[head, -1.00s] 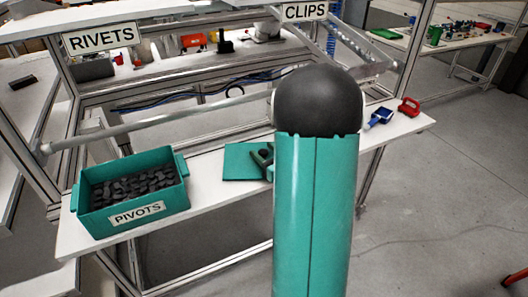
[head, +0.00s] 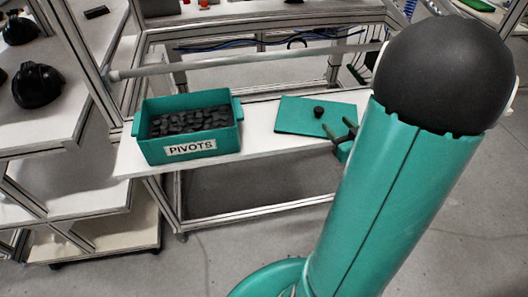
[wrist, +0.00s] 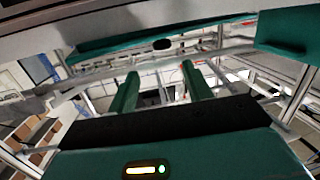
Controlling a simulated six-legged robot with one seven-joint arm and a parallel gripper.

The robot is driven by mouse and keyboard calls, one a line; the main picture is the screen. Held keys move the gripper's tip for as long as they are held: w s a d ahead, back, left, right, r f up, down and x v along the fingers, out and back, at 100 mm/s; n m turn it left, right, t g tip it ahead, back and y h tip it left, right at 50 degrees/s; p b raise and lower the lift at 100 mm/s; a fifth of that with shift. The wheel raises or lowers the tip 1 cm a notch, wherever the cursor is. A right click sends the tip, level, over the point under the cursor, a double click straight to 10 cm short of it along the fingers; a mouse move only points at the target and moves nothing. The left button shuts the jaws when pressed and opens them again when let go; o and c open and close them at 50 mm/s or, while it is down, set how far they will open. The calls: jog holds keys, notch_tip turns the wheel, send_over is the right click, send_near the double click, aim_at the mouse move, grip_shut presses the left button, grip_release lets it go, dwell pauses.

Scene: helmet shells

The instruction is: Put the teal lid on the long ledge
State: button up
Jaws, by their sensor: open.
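The teal lid (head: 300,121), a flat plate with a black knob (head: 318,110), lies on a white ledge (head: 256,133) to the right of the bin. I cannot tell whether this is the long ledge. My gripper (head: 341,130) is by the lid's right front corner, open and empty, with its fingers pointing toward the lid side. In the wrist view the picture looks upside down: the lid (wrist: 120,46) and knob (wrist: 163,44) show beyond the two spread teal fingers (wrist: 159,69), apart from them.
A teal bin (head: 190,150) labelled PIVOTS, full of dark parts, stands on the ledge left of the lid. A grey rail (head: 250,60) crosses above the ledge. Black helmet shells (head: 38,85) sit on a bench at far left. Bare ledge shows between bin and lid.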

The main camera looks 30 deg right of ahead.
jog(key=w+a+r+g, duration=0.1)
jog(key=w+r+h, duration=0.1)
jog(key=w+r, duration=0.1)
jog(key=w+a+r+g+h, duration=0.1)
jog(key=w, duration=0.1)
jog(key=shift+w+a+r+g, duration=0.15)
jog(key=shift+a+g, duration=0.15)
jog(key=s+a+r+g+y, duration=0.1)
jog(key=s+a, duration=0.3)
jog(key=a, duration=0.5)
jog(key=s+a+r+g+y, duration=0.2)
jog(key=s+a+r+g, duration=0.1)
jog(key=a, duration=0.6)
jog(key=s+a+r+n+g+y, duration=0.1)
jog(key=s+a+g, duration=0.3)
jog(key=a, duration=0.5)
jog(key=shift+s+a+r, duration=0.35)
jog(key=shift+s+r, duration=0.2)
jog(key=shift+s, duration=0.05)
